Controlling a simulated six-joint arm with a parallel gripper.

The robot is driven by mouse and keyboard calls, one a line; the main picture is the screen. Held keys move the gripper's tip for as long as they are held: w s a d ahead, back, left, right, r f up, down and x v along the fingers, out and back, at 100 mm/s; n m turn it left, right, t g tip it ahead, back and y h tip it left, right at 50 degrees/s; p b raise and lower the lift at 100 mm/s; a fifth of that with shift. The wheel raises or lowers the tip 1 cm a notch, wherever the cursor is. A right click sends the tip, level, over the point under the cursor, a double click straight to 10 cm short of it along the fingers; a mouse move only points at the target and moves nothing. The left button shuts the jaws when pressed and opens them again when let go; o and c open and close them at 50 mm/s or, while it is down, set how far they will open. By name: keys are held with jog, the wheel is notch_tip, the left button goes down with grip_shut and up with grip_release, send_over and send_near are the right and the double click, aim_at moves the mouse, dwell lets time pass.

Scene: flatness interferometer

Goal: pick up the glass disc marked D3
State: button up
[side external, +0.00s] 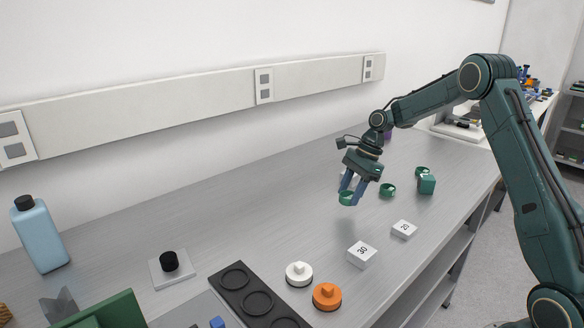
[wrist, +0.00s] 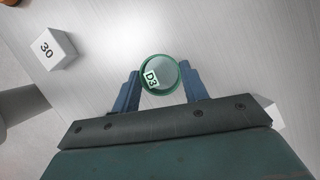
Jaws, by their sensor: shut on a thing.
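The glass disc marked D3 (wrist: 165,72) is a clear round disc in a green ring, with a white D3 label. My gripper (wrist: 160,82) is shut on it, with one blue finger on each side of the ring. In the side external view, my gripper (side external: 352,188) points down over the bench, and the disc (side external: 347,198) hangs at its fingertips. It appears to be above the bench top, with a faint shadow below.
White blocks marked 30 (side external: 362,254) and 20 (side external: 404,229) stand in front of the gripper. White (side external: 299,273) and orange (side external: 327,296) knobbed discs lie beside a black tray with round recesses (side external: 228,269).

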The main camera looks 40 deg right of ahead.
aim_at(350, 194)
jog(key=shift+r, duration=3.05)
